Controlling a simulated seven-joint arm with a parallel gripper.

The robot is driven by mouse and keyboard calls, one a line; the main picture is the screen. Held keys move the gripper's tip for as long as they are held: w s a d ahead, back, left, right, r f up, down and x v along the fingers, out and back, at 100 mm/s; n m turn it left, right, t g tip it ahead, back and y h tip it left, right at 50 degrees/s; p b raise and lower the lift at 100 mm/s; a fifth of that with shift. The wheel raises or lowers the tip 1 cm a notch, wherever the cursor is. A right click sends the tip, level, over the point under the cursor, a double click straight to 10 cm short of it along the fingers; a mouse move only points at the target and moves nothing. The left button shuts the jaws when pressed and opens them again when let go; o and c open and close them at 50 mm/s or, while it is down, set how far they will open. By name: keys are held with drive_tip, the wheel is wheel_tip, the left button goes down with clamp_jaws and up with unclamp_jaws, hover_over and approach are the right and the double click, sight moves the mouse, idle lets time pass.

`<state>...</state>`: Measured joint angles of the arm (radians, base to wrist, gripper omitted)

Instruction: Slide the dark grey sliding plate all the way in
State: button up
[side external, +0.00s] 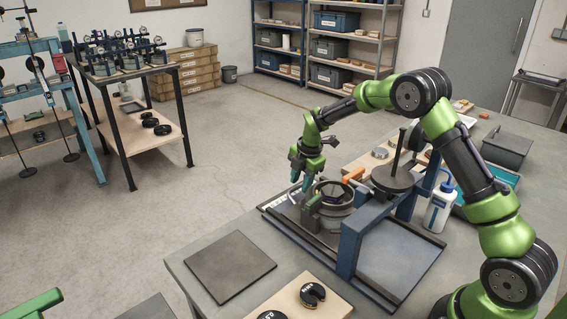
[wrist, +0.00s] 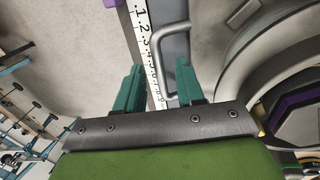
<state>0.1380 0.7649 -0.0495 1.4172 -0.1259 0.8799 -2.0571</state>
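The dark grey sliding plate (wrist: 177,12) shows in the wrist view as a narrow strip beside a white ruler scale (wrist: 146,40). A pale bent-bar handle (wrist: 157,52) stands on it. My gripper (wrist: 158,80) has its two teal fingers apart, with the near end of the handle close to the gap between them. I cannot tell whether they touch it. In the side view my gripper (side external: 301,187) is low over the left end of the blue-framed lever rig (side external: 352,240), beside a round grey housing (side external: 335,196). The plate is mostly hidden there.
An orange-tipped lever (side external: 353,175) and a disc weight on a post (side external: 392,178) stand right of my gripper. A white bottle (side external: 440,207) stands behind the rig. A flat dark square (side external: 230,266) and slotted weights (side external: 312,294) lie in front.

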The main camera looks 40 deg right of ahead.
drive_tip(key=shift+c, duration=0.3)
clamp_jaws()
drive_tip(key=s, duration=0.9)
drive_tip(key=shift+s, duration=0.35)
drive_tip(key=shift+o, duration=0.3)
unclamp_jaws()
drive_tip(key=v, duration=1.7)
